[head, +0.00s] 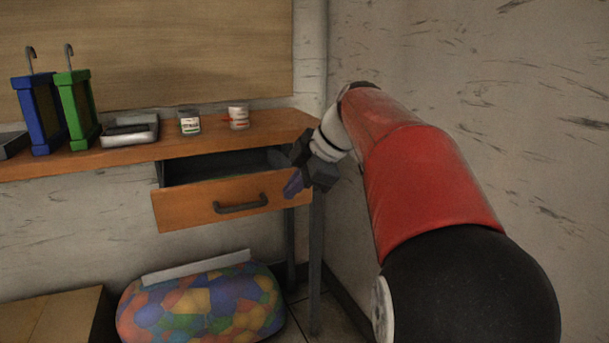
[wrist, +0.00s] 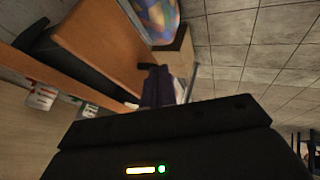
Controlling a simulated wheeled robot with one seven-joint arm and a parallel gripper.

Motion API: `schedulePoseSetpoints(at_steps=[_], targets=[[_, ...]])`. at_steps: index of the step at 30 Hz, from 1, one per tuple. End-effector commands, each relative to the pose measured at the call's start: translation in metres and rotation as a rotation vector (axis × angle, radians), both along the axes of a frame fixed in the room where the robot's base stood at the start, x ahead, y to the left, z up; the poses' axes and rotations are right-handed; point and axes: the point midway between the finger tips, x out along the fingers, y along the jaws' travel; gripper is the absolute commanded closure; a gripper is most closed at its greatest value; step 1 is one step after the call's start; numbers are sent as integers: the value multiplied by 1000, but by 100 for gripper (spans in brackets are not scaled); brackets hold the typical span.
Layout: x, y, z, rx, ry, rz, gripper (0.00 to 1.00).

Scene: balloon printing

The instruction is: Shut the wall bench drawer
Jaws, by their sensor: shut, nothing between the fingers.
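The wall bench drawer (head: 185,208) stands pulled out below the bench top, with its dark inside showing. Its orange front carries a dark bar handle (head: 241,204). The drawer front also fills the upper left of the wrist view (wrist: 100,40). My gripper (head: 293,184) is shut and empty at the right end of the drawer front, overlapping its edge in the head view. Its fingers also show in the wrist view (wrist: 155,86), close to the end of the drawer front. I cannot tell whether they touch it.
The bench top (head: 215,142) holds two small cans (head: 189,123), a metal tray (head: 130,131), and blue (head: 40,110) and green (head: 77,108) frames. A multicoloured bundle (head: 200,305) lies below the drawer. A bench leg (head: 317,250) and the right wall are close to my arm.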

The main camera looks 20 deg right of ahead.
Motion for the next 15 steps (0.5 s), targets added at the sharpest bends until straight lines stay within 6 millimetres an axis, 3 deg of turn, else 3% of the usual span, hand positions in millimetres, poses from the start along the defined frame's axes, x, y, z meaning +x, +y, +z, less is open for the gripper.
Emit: schedulePoseSetpoints(at_steps=[4, 9, 15], targets=[[14, 12, -27, 0, 4, 1, 100], [40, 12, -25, -1, 3, -1, 100], [53, 12, -25, 0, 1, -1, 100]])
